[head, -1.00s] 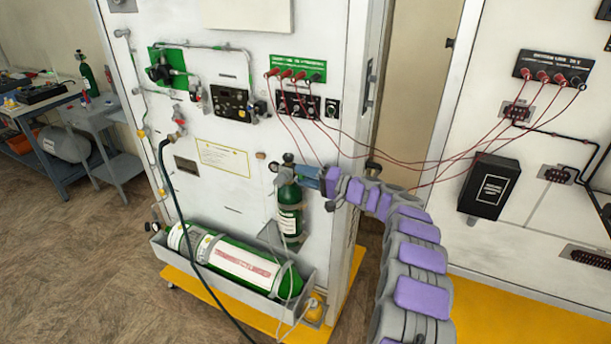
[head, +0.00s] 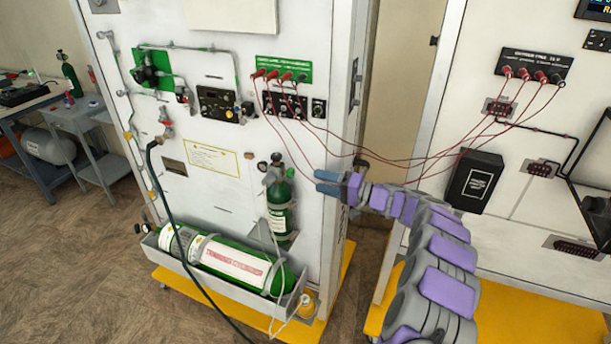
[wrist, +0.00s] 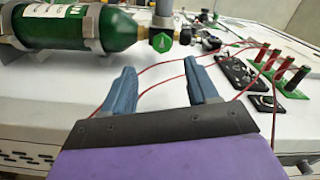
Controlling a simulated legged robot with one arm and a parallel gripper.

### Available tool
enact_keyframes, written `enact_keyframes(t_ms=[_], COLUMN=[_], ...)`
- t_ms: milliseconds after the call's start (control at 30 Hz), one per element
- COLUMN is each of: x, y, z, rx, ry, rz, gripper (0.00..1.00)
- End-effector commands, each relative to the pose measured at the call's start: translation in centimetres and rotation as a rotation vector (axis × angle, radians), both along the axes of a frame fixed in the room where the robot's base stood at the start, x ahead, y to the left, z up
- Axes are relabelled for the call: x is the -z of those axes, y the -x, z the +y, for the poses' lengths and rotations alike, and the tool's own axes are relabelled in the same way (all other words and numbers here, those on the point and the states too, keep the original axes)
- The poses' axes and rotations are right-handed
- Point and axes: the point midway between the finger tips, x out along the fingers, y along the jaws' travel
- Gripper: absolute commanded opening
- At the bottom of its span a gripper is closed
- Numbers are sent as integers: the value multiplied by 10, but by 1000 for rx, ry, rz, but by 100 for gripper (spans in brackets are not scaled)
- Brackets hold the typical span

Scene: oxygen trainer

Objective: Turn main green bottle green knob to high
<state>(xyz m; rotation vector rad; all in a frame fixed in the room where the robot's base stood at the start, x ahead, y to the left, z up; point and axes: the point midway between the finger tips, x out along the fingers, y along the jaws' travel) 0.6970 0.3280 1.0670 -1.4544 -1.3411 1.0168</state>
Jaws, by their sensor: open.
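A small green bottle (head: 280,214) stands upright on the white panel in the head view, with a dark valve and gauge (head: 276,163) at its top. In the wrist view the bottle (wrist: 110,30) lies across the upper left. A round green knob with a white pointer mark (wrist: 161,41) sits at its valve end. My gripper (head: 317,181) is to the right of the valve and apart from it. In the wrist view my gripper (wrist: 161,76) is open and empty, with the knob beyond and between its blue fingers. The knob's setting labels are not readable.
A large green cylinder (head: 230,258) lies in a tray at the panel's base. A second white panel (head: 540,100) stands to the right. Clear floor lies at the left.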

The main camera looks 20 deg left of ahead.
Motion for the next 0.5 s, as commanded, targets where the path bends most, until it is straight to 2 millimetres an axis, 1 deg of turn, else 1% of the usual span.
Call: enact_keyframes(t_ms=[33, 200, 400, 500], x=[-2, 0, 1, 2], y=[0, 3, 5, 6], z=[-12, -45, -68, -74], rx=[1, 2, 0, -1], ry=[0, 1, 3, 3], rz=[1, 2, 1, 1], gripper=[58, 58, 58, 58])
